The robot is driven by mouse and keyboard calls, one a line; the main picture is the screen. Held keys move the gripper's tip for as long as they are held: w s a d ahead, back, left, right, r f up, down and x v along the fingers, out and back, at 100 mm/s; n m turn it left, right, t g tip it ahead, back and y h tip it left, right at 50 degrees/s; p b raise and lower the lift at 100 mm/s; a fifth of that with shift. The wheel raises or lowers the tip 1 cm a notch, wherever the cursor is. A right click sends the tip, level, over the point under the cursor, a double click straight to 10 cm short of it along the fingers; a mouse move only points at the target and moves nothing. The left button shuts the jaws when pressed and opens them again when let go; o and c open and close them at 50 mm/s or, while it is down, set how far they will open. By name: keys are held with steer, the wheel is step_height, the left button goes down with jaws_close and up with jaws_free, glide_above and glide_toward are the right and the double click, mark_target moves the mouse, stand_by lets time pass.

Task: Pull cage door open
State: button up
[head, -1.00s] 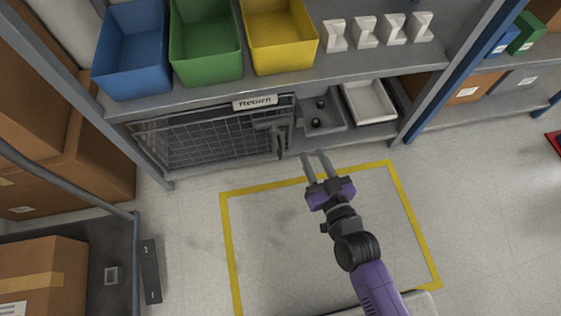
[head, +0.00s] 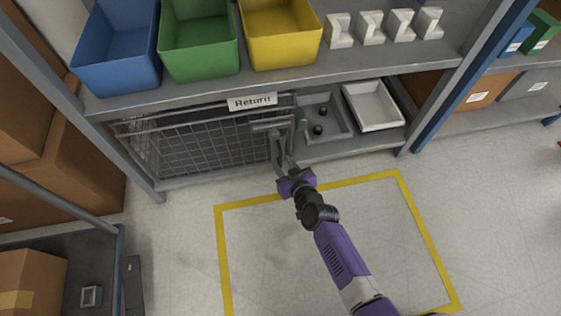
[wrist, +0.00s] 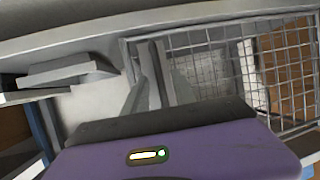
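The cage door (head: 195,145) is a grey wire-mesh panel in the lower shelf bay, under a "Return" sign. It looks closed. Its handle (head: 275,146) is a dark vertical bar at the door's right edge. My gripper (head: 281,162) is at the handle, with its fingers pointing at the shelf. In the wrist view, the fingers (wrist: 158,90) stand apart, with the upright handle bar in front of or between them. I cannot tell whether they touch it. The mesh of the door (wrist: 210,70) fills the right of that view.
A grey tray with dark round knobs (head: 320,120) and a white tray (head: 373,107) sit right of the door. Blue, green and yellow bins (head: 280,45) stand on the shelf above. A cart (head: 85,265) is at left.

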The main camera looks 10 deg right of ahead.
steer(key=shift+b+x, duration=0.4)
steer(key=shift+x, duration=0.9)
jaws_close()
stand_by(0.5)
